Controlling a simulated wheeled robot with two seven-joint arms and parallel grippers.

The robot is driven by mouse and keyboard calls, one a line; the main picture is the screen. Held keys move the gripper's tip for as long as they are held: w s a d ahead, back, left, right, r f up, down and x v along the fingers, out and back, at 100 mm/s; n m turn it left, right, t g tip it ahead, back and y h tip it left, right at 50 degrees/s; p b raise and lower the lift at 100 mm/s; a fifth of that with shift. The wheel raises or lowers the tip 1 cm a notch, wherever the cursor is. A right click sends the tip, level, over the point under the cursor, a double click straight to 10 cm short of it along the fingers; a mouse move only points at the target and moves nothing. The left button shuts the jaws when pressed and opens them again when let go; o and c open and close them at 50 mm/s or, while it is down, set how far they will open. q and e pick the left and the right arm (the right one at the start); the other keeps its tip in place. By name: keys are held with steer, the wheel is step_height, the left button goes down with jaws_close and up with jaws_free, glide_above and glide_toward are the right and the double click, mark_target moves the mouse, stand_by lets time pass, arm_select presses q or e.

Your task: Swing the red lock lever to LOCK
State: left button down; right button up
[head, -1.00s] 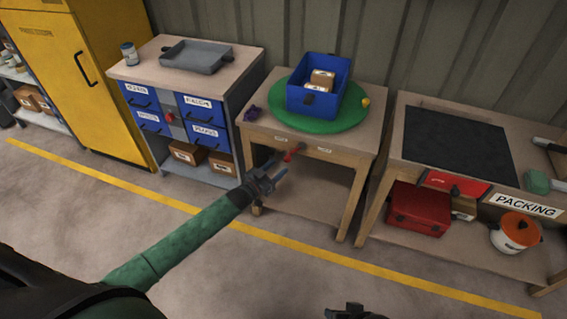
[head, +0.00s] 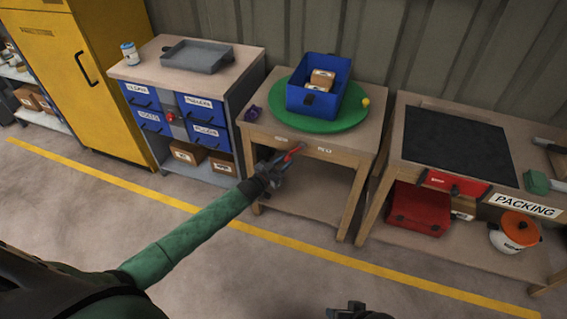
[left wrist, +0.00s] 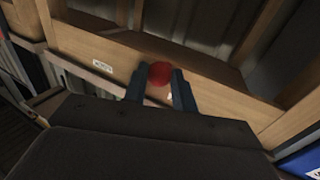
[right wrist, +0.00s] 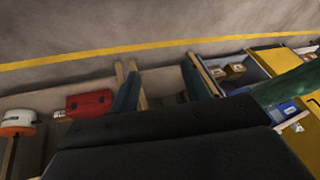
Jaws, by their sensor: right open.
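The red lock lever (head: 296,149) is on the front rail of the small wooden table, between two small pale labels too blurred to read. My left gripper (head: 284,159) is at the lever. In the left wrist view the lever's round red end (left wrist: 160,72) sits between the two fingertips, which are close together and seem to touch it on both sides. The lever's shaft is mostly hidden. My right gripper (right wrist: 160,75) is open and empty, low and away from the table; its top shows at the bottom edge of the head view (head: 355,311).
The wooden table (head: 368,148) bears a green turntable (head: 345,124) with a blue bin (head: 303,98) holding boxes. A blue drawer cabinet (head: 232,107) stands to the left. A packing bench (head: 398,145) with a red toolbox (head: 420,209) stands to the right. The floor in front is clear.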

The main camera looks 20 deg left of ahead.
arm_select(q)
steer(key=shift+d+f, duration=0.15)
arm_select(e)
steer(key=shift+w+f, duration=0.1)
arm_select(q)
steer(key=d+n+t+y+b, duration=0.5)
steer(key=d+n+b, duration=0.3)
steer(key=n, duration=1.1)
steer(key=shift+s+d+f+n+t+b, duration=0.2)
steer(key=shift+d+f+n+t+b, duration=0.15)
steer(key=shift+d, duration=0.5)
arm_select(e)
step_height(320, 180, down, 30)
steer(key=a+t, duration=0.1)
steer(key=t, duration=0.2)
steer(key=shift+a+f+m, duration=0.2)
steer(key=shift+m, duration=0.1)
arm_select(q)
steer(key=shift+r, duration=0.15)
steer(key=c, duration=1.1)
jaws_free()
steer(key=shift+c, duration=0.2)
steer(key=v, duration=0.7)
steer(key=shift+s+b, duration=0.3)
steer(key=shift+s, duration=0.1)
arm_select(e)
steer(key=shift+w+d+f, duration=0.1)
steer(key=shift+f, duration=0.25)
